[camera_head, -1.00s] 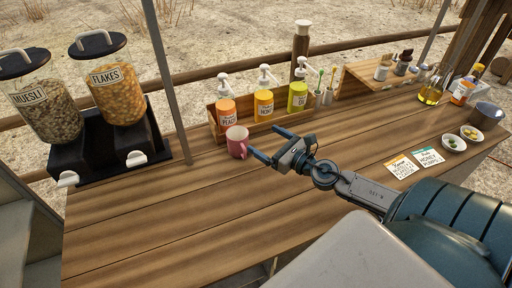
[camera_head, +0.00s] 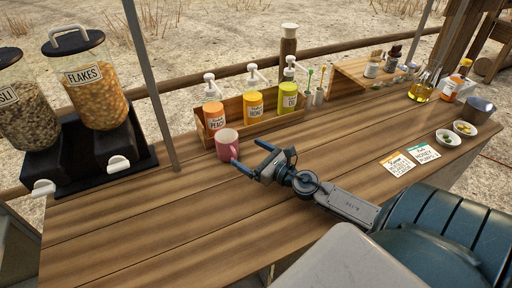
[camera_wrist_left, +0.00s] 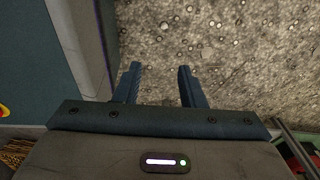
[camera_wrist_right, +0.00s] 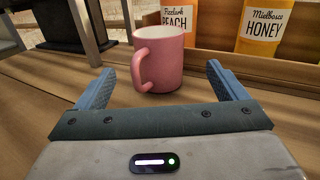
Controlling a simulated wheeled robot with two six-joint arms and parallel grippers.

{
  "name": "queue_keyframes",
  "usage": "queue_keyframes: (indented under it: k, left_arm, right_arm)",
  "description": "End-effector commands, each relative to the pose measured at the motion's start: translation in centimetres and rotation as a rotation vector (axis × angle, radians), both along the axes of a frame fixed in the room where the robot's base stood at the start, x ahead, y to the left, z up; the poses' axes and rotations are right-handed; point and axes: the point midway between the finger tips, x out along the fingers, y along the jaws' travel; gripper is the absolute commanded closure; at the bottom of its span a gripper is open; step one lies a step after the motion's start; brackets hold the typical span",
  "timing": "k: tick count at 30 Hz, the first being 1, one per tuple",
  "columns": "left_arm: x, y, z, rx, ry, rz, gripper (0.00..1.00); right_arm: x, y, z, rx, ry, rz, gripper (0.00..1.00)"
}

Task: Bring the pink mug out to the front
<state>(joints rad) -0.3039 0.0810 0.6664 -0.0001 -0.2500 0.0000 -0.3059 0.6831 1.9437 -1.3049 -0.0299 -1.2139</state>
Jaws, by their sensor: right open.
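The pink mug (camera_head: 227,145) stands upright on the wooden counter, in front of the left end of the bottle box. My right gripper (camera_head: 247,157) is open and empty, just to the right and front of the mug. In the right wrist view the mug (camera_wrist_right: 160,58) stands ahead of the two spread fingers (camera_wrist_right: 165,88), with its handle toward the gripper's left side. The fingers do not grip it. My left gripper (camera_wrist_left: 160,84) shows only in its own wrist view, with its fingers apart and nothing between them, above gravelly ground.
A wooden box (camera_head: 262,127) with pump bottles stands close behind the mug. The flakes dispenser (camera_head: 98,90) and a thin post (camera_head: 160,95) are to the left. Two cards (camera_head: 409,159) and small bowls lie at right. The front of the counter (camera_head: 170,215) is clear.

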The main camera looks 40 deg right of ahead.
Motion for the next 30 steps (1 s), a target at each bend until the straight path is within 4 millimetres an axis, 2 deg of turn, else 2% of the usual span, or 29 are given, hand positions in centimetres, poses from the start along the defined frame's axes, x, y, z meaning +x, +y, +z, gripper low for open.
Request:
queue_keyframes:
  k: [1,6,15,21,29,30]
  left_arm:
    - [-0.4,0.1,1.0,0.000,0.006,0.000,0.64]
    - [-1.3,0.1,2.4,0.000,0.011,0.001,0.64]
    - [-1.7,0.1,3.3,0.000,0.015,0.001,0.64]
    - [-1.5,0.1,3.5,0.000,0.012,0.001,0.64]
    - [-1.5,0.1,3.5,0.000,0.012,0.001,0.64]
    - [-1.5,0.1,3.5,0.000,0.012,0.002,0.64]
  right_arm:
    - [0.6,0.3,0.6,0.007,-0.002,-0.001,0.08]
    - [3.3,0.8,0.7,0.006,-0.003,-0.002,0.08]
    - [7.3,1.6,0.2,0.001,-0.002,0.000,0.08]
    - [8.3,1.8,0.1,0.001,0.000,0.001,0.08]
    - [8.3,1.8,0.0,0.001,0.000,0.002,0.08]
    - [8.3,1.8,0.0,0.001,0.000,0.002,0.16]
